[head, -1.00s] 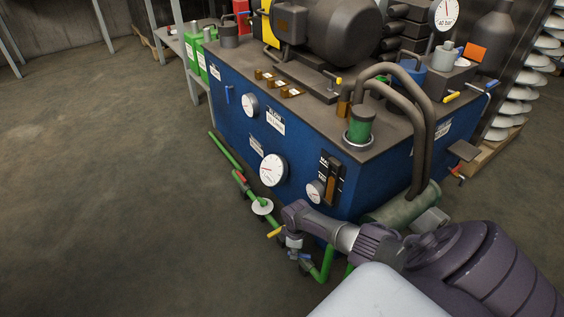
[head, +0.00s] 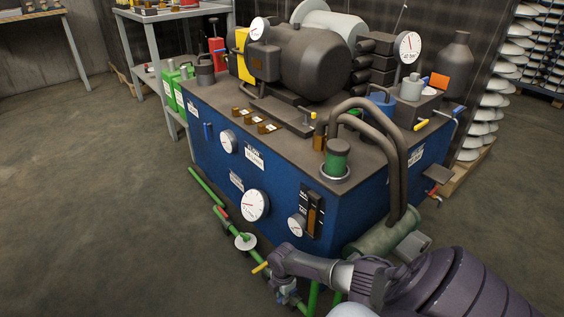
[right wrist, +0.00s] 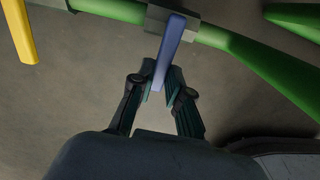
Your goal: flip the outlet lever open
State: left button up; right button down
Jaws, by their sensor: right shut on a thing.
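My right gripper (right wrist: 162,88) is shut on a blue lever (right wrist: 171,46) in the right wrist view. The lever sits at a grey valve body (right wrist: 166,20) on a green pipe (right wrist: 232,46) and points down between the fingertips, across the pipe. In the head view my right gripper (head: 287,294) is low, at the green piping in front of the blue tank (head: 275,185). The lever is small there and partly hidden by the gripper. My left gripper is not in view.
A yellow lever (head: 261,267) is close to my right gripper; it also shows in the right wrist view (right wrist: 19,32). A white handwheel (head: 246,242) and a large gauge (head: 255,205) are nearby. Floor (head: 95,205) at left is clear.

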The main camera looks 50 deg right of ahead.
jog(key=shift+s, duration=0.15)
dwell(0.4)
jog(key=c, duration=1.1)
grip_release()
jog(key=shift+r, duration=0.55)
notch_tip(320, 180, up, 11)
jog(key=shift+f, duration=0.1)
jog(key=shift+a, duration=0.1)
